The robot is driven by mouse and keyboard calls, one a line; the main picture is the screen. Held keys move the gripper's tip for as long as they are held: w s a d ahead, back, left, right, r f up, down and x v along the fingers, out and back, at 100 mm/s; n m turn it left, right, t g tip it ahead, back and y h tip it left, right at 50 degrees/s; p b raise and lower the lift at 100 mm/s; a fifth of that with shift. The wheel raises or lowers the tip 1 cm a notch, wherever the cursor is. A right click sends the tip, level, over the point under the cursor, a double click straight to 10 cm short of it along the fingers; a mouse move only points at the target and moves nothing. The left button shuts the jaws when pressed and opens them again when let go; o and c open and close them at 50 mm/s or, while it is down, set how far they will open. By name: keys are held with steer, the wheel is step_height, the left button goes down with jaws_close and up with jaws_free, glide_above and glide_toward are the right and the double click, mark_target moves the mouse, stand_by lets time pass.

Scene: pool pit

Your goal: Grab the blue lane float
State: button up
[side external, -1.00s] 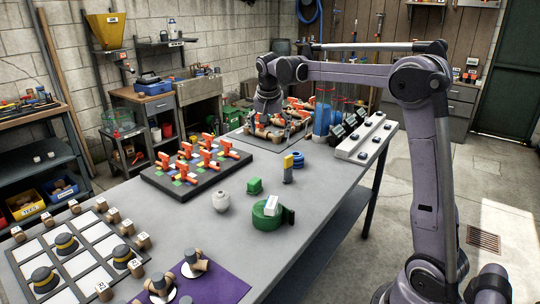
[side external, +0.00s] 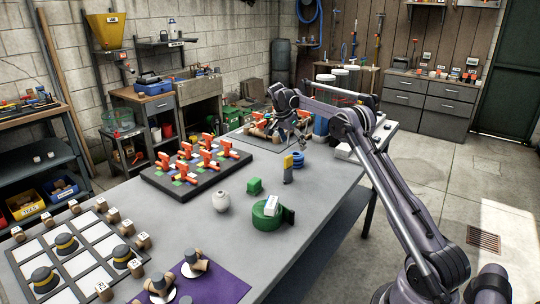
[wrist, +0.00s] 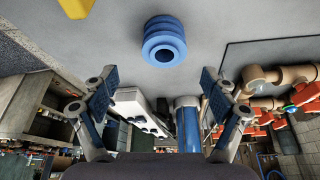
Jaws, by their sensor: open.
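The blue lane float (side external: 298,160) is a short ribbed blue piece on the grey table, behind the yellow and grey block. In the wrist view the float (wrist: 163,42) is at the top centre, in full view and apart from the fingers. My gripper (wrist: 160,78) is open and empty, with one finger on each side of the picture and the float lying beyond the gap between them. In the side view my gripper (side external: 303,134) hangs above the table behind the float, with its fingers small and hard to make out.
A yellow and grey block (side external: 288,169) stands close in front of the float. A dark board with orange pieces (side external: 160,184) lies left. A white strip (wrist: 138,108) and blue cylinder (wrist: 188,125) show behind.

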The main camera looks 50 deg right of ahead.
mark_target(296, 159)
steer(key=shift+w+x, duration=0.15)
steer(key=shift+x, duration=1.8)
steer(key=shift+w+x, duration=0.2)
steer(key=shift+x, duration=1.75)
steer(key=shift+d, duration=0.1)
steer(key=c, duration=1.2)
